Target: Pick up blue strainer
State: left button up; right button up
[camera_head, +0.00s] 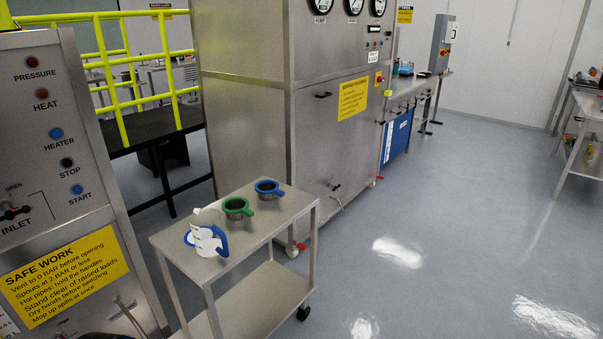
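A blue strainer (267,185) with a dark mesh bowl stands on the top shelf of a metal cart (285,222), near its far end. A green strainer (237,205) of the same shape stands beside it, closer to me. A white jug (204,236) with a blue handle stands at the near left part of the cart top. Neither of my grippers is in the camera view.
A large steel cabinet (330,130) with gauges stands behind the cart. A control panel (60,150) with buttons and a yellow sign stands at the left. Yellow railings (118,80) are behind. The grey floor (450,230) to the right is clear.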

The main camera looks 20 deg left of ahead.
aim_at(266, 190)
jog(key=i+z, duration=0.2)
jog(key=i, duration=0.85)
jog(key=i+u, duration=0.35)
jog(key=u, duration=0.15)
jog(key=i+l+u, duration=0.15)
jog(key=i+u, duration=0.15)
jog(key=u, duration=0.15)
jog(key=i+u, duration=0.15)
jog(key=u, duration=0.25)
jog(key=i+u, duration=0.15)
jog(key=u, duration=0.25)
jog(key=i+l+u, duration=0.1)
jog(key=u, duration=0.3)
jog(key=i+l+u, duration=0.15)
jog(key=u, duration=0.25)
jog(key=i+l+u, duration=0.15)
jog(key=u, duration=0.25)
